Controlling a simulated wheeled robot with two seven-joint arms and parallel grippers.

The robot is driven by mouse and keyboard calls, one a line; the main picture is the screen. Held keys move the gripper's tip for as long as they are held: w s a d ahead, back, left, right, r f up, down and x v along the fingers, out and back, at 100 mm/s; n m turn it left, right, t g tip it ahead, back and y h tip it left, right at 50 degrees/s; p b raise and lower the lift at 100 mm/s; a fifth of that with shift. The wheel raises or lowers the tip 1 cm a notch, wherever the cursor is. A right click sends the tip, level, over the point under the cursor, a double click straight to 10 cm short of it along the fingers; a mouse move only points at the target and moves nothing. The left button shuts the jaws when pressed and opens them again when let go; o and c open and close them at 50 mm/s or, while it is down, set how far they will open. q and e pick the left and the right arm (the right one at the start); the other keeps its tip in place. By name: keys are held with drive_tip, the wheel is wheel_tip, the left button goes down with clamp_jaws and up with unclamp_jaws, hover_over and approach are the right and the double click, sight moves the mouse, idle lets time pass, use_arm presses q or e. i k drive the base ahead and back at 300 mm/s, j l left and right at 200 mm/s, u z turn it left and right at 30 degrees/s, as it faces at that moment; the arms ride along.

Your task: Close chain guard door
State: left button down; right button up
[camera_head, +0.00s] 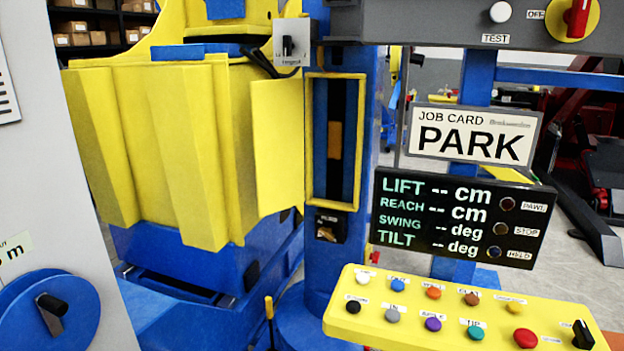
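The chain guard door (278,146) is a flat yellow panel in the middle of the head view. It stands open, swung out to the left of a tall opening with a yellow frame (358,140) in the blue column (318,255). Through the opening I see a dark slot with an orange-brown piece (335,140) in it. A small dark latch-like part (330,226) sits below the frame. Neither of my grippers is in view.
A yellow button panel (465,312) stands at the lower right, below a black display (455,218) and a PARK job card (473,134). A grey switch box (291,42) is above the door. A large yellow ribbed cover (165,140) fills the left. A blue handwheel (50,312) is at lower left.

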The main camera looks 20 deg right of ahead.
sight(277, 105)
drive_tip(key=i+j+z, duration=0.25)
drive_tip(key=z, duration=0.15)
drive_tip(key=i+j+z, duration=0.35)
drive_tip(key=j, duration=0.15)
drive_tip(key=j+z, duration=0.4)
